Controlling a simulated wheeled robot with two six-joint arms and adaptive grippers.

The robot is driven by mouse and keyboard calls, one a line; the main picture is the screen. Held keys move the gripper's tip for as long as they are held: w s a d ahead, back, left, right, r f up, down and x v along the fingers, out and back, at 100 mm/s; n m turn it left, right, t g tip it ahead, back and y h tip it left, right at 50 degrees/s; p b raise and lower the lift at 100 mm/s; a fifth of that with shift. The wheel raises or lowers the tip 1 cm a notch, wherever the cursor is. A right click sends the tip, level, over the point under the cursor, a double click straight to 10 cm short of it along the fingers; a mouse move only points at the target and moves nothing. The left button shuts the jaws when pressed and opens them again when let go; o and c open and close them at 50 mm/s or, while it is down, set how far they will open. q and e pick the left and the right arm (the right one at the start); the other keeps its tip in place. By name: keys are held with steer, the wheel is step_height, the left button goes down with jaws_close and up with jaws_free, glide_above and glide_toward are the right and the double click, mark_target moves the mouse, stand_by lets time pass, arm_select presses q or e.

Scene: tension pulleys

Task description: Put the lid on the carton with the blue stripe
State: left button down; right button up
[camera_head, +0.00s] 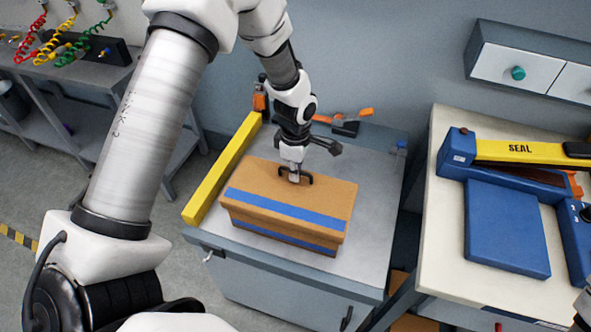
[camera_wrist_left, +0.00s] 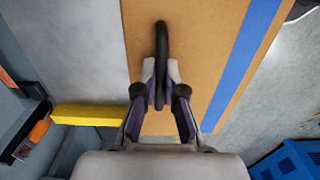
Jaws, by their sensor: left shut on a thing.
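The cardboard lid (camera_head: 318,189) is brown with a blue stripe and a black handle (camera_head: 308,177). It covers the top of the brown carton (camera_head: 280,240), whose front side shows a blue stripe under the lid's rim. The lid lines up closely with the carton; I cannot tell whether it is fully seated. My left gripper (camera_head: 294,178) points down over the middle of the lid and is shut on the handle. In the left wrist view the fingers close around the black handle (camera_wrist_left: 161,50). My right gripper does not show.
The carton stands on a grey cabinet top (camera_head: 365,235) with a yellow bar (camera_head: 222,170) along its left edge. Orange-handled tools (camera_head: 345,126) lie behind. On the right, a pale table (camera_head: 445,245) carries a blue and yellow sealer (camera_head: 510,152). Free room lies right of the carton.

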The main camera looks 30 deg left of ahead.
arm_select(q)
steer(key=shift+f+b, duration=0.4)
steer(key=shift+f, duration=0.4)
steer(key=c, duration=1.2)
jaws_free()
step_height(320, 180, up, 12)
